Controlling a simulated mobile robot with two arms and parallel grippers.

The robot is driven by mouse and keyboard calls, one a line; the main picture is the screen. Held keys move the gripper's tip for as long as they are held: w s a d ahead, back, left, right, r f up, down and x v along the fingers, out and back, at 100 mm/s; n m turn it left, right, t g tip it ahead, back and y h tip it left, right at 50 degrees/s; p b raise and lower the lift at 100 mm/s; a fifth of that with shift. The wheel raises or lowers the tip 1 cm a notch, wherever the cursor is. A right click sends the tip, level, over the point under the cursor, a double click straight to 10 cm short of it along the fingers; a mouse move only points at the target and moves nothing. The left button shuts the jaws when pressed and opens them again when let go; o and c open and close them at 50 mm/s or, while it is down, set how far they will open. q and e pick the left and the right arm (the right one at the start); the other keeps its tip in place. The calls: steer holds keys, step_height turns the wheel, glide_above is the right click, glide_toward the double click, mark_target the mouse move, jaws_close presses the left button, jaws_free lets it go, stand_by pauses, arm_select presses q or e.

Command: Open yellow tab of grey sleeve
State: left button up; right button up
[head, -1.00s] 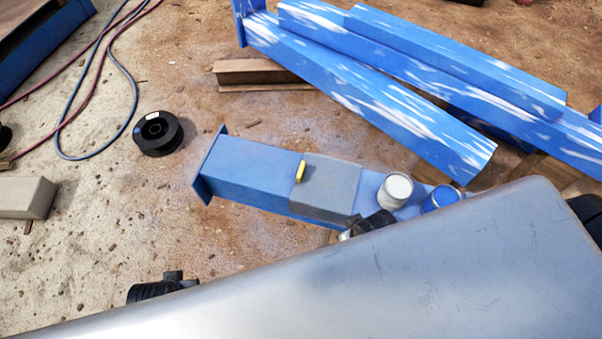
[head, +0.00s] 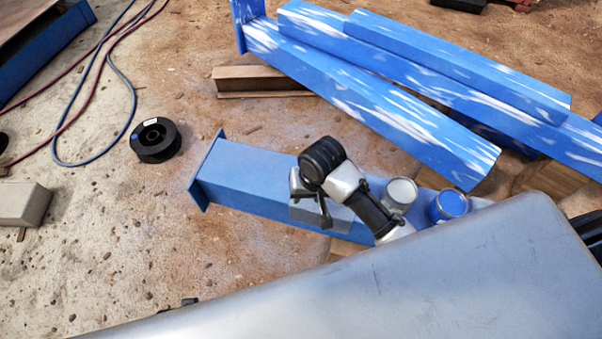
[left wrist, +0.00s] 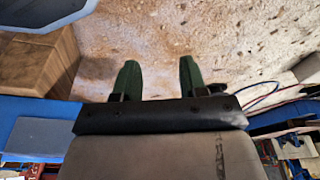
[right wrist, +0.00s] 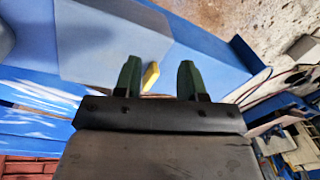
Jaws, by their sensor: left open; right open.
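The grey sleeve (head: 342,222) wraps the blue beam (head: 250,178) in the head view, partly covered by my right arm. In the right wrist view the sleeve (right wrist: 112,42) lies beyond the fingers. Its yellow tab (right wrist: 151,76) shows between my right gripper's fingertips (right wrist: 158,72), nearer the left finger. The tab is hidden in the head view. My right gripper (head: 310,205) is open above the sleeve; contact cannot be told. My left gripper (left wrist: 158,72) is open and empty over the ground in the left wrist view, with the blue beam (left wrist: 35,107) behind the fingers.
A white-lidded can (head: 401,191) and a blue can (head: 449,204) stand beside my right arm. Blue-and-white beams (head: 400,110) lie behind. A black spool (head: 155,140) and hoses (head: 110,60) are at left. A wooden block (left wrist: 45,70) is close to my left gripper.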

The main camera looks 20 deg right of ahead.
arm_select(q)
steer(key=s+a+f, duration=0.1)
steer(key=s+f, duration=0.6)
steer(key=f, duration=0.5)
arm_select(e)
steer(key=w+m, duration=0.1)
steer(key=w, duration=0.2)
steer(key=w+d+r+m+h, duration=0.1)
steer(key=w+m, duration=0.1)
steer(key=w, duration=0.2)
steer(key=w+d+m+g, duration=0.1)
steer(key=w, duration=0.2)
steer(key=shift+w+r+h, duration=0.25)
steer(key=shift+w+h, duration=0.05)
step_height(320, 180, down, 9)
steer(key=b, duration=0.3)
steer(key=shift+a+f, duration=0.1)
steer(key=shift+f, duration=0.6)
arm_select(q)
steer(key=w+d+r, duration=0.1)
steer(key=w+r, duration=0.5)
steer(key=r, duration=0.2)
steer(key=shift+w+r, duration=0.15)
steer(key=shift+w, duration=0.25)
arm_select(e)
jaws_close()
